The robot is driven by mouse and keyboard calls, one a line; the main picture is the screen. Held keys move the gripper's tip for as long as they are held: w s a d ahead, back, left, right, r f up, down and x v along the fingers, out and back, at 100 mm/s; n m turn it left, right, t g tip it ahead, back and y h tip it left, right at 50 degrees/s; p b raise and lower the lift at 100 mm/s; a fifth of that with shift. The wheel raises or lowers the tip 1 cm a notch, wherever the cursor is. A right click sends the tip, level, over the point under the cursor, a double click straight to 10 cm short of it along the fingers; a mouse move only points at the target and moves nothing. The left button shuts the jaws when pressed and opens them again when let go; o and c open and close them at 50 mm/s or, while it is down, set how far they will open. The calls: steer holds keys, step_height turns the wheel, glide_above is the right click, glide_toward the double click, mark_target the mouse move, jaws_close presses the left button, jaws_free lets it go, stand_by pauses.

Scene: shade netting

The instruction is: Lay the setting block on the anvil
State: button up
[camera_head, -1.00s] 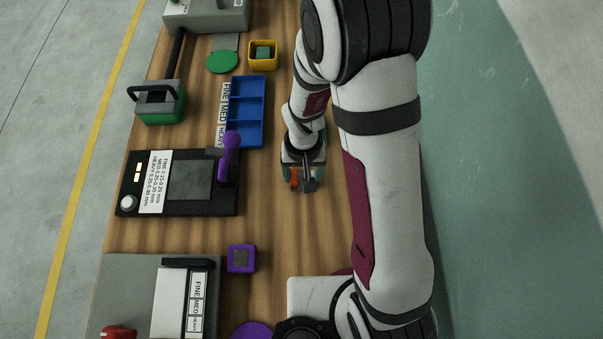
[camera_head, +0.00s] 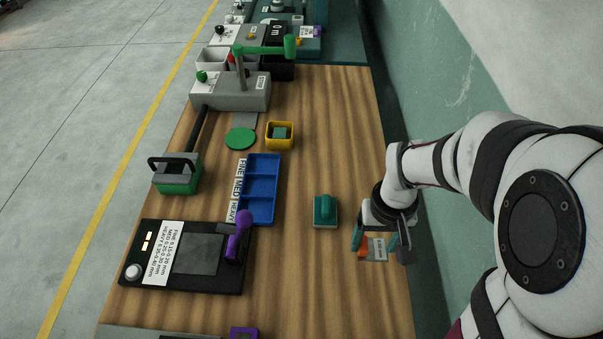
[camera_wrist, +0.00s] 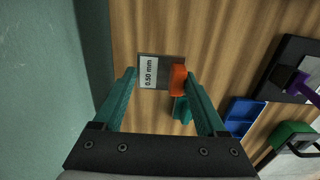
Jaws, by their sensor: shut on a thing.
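The setting block looks to be the small grey plate (camera_head: 376,251) with a white "0.50 mm" label and an orange end. It also shows in the wrist view (camera_wrist: 150,73) between the fingertips. My gripper (camera_head: 382,238) is shut on it near the table's right edge; whether it touches the wood I cannot tell. The anvil seems to be the grey square pad (camera_head: 201,254) on a black gauge (camera_head: 235,282) at the left, with a printed thickness card and a purple lever (camera_head: 238,236). The pad is bare, and my gripper is well to its right.
A teal block (camera_head: 325,211) stands between my gripper and the blue tray (camera_head: 262,188). The wood front of the teal block is clear.

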steer(key=w+a+r, duration=0.1)
steer(key=w+r, duration=0.3)
steer(key=r, duration=0.4)
steer(key=w+a+r, duration=0.2)
steer(key=w+r, duration=0.1)
steer(key=r, duration=0.5)
glide_above(199, 253)
step_height(199, 253, down, 16)
step_height(199, 253, down, 9)
steer(key=shift+f, duration=0.3)
